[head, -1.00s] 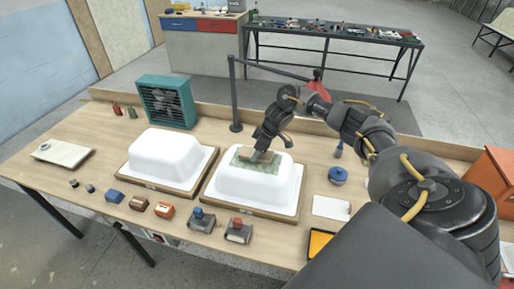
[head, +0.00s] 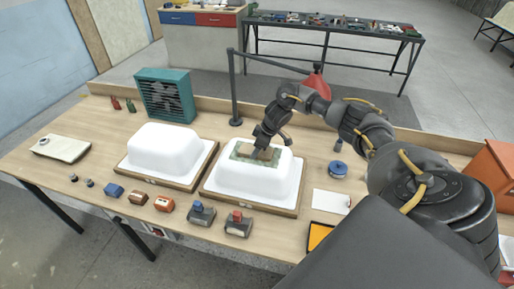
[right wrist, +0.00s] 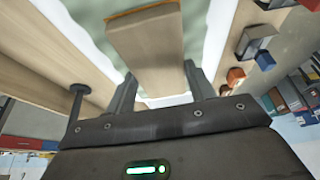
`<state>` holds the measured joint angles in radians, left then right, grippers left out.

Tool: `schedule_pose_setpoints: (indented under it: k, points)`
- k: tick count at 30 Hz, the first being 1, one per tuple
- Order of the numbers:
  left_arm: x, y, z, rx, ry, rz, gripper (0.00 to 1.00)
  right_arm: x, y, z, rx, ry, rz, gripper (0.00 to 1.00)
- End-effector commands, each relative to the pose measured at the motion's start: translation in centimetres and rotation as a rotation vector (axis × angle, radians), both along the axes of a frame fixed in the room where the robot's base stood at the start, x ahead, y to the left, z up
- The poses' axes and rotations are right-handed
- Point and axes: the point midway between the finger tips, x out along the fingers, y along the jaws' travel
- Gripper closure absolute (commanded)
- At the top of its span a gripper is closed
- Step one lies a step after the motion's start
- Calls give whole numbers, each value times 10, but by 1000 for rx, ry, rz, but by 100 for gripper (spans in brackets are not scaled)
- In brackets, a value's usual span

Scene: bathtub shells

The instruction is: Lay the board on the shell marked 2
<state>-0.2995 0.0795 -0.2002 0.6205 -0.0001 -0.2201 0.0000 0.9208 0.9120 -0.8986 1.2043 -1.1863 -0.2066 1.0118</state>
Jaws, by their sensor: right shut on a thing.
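Two white upturned bathtub shells stand side by side on the bench, the left shell (head: 163,148) and the right shell (head: 256,184). I cannot read the marks on their bases. A grey-green patch (head: 238,150) lies on top of the right shell. My right gripper (head: 262,146) is over that patch, shut on the small wooden board (head: 264,154). In the right wrist view the board (right wrist: 146,48) extends out between the fingers, with an orange strip at its far edge. I cannot tell whether the board touches the shell. My left gripper is not in view.
A teal fan (head: 165,95) and a dark post (head: 234,90) stand behind the shells. A blue round tin (head: 338,170) and a white card (head: 331,201) lie to the right.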

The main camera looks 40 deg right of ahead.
Motion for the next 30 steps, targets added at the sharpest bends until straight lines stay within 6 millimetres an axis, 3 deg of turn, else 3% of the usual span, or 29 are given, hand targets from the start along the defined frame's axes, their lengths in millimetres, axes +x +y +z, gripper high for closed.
schedule_pose_setpoints:
  k: [11,12,17,23,28,30]
  points:
    - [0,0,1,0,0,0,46,-1,1,-3,-1,3,2,71]
    - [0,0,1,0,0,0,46,-1,1,-4,-1,3,2,43]
    - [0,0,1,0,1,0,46,-1,1,-3,-1,3,2,22]
    - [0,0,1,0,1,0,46,-1,0,-3,-1,2,1,21]
    - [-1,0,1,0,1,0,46,-1,0,-3,0,2,0,0]
    - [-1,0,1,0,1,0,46,-1,0,-3,-1,2,1,0]
